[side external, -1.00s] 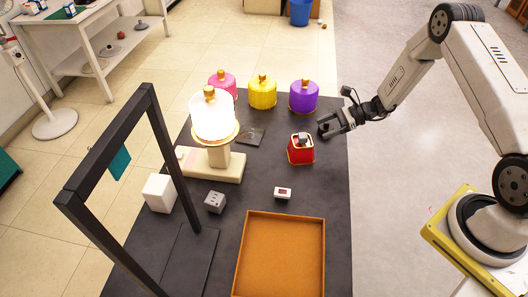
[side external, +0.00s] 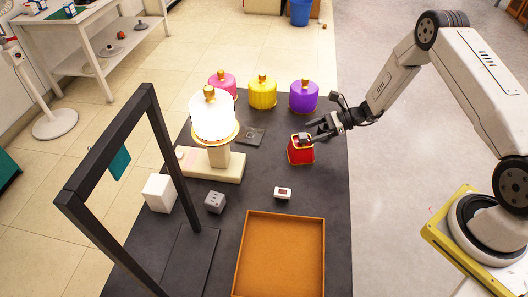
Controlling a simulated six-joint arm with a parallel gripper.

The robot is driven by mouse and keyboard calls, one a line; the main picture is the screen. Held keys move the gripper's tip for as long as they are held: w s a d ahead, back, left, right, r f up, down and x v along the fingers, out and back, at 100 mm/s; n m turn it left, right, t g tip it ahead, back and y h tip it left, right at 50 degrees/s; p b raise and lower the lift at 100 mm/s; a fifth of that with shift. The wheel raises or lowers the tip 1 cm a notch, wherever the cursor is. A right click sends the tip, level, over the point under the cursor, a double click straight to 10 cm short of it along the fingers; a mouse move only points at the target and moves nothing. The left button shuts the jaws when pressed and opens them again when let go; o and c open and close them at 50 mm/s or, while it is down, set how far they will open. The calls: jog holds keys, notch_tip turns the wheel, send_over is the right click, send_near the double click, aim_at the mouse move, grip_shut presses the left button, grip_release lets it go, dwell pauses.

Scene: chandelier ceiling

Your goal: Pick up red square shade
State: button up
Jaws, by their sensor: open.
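The red square shade (side external: 300,154) stands upright on the dark table, right of the lit white lamp. It has gold edging and a grey and gold top piece. My gripper (side external: 311,131) is open, just above and to the right of the shade's top. Its fingers point left toward the top piece. I cannot tell whether a finger touches it.
Pink (side external: 222,82), yellow (side external: 262,93) and purple (side external: 304,97) round shades stand behind. The lit white lamp (side external: 212,118) is left. An orange tray (side external: 322,250), small blocks (side external: 215,202) and a black frame (side external: 150,105) are nearer.

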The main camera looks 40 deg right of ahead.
aim_at(305, 135)
jog(key=shift+x, duration=2.05)
grip_shut()
